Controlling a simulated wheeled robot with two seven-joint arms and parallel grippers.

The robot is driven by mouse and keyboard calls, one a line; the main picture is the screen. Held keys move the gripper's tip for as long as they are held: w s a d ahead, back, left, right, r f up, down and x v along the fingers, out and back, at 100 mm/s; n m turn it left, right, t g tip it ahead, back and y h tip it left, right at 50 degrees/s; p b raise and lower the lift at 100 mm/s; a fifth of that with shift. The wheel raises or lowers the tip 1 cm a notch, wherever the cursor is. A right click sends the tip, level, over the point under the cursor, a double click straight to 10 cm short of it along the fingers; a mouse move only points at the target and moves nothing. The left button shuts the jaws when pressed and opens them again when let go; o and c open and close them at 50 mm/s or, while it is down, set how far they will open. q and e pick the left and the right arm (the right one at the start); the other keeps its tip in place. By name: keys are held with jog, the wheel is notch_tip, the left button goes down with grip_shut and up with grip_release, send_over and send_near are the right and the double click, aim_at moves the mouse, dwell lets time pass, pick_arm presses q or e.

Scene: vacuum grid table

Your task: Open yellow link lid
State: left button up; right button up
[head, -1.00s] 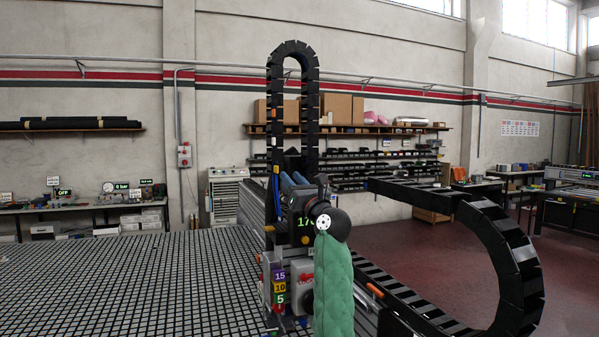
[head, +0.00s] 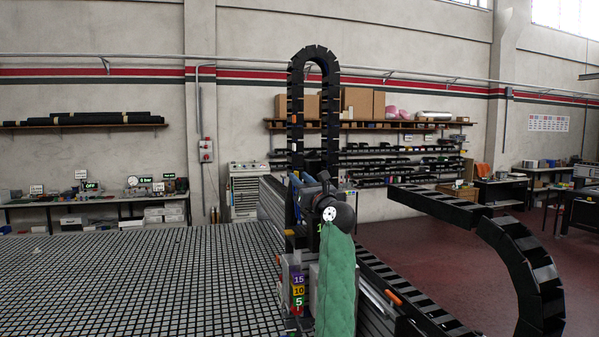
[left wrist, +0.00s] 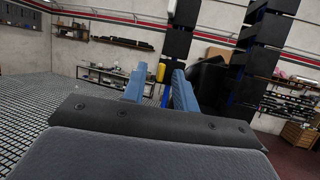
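A small yellow piece (left wrist: 160,72), perhaps the yellow link lid, shows in the left wrist view beside a tall black cable chain, between and just beyond my fingertips. In the head view a small yellow-orange piece (head: 290,232) sticks out left of the machine carriage; I cannot tell whether it is the same one. My left gripper (left wrist: 158,84) has two blue fingers, spread apart with nothing held. In the head view my left gripper (head: 308,188) is partly hidden by its own dark wrist, in front of the upright chain (head: 296,110). My right gripper is not in view.
An orange piece (head: 393,297) sits on the horizontal chain (head: 415,308) along the table's right side. A curved chain loop (head: 530,270) hangs at right. The grid table (head: 130,285) is bare at left. The carriage has labels 15, 10 and 5 (head: 298,290).

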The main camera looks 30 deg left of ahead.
pick_arm(q)
jog(key=shift+w+a+r, duration=0.15)
jog(key=shift+w+r, duration=0.1)
jog(key=shift+w, duration=0.1)
jog(key=shift+s+a, duration=0.1)
grip_shut()
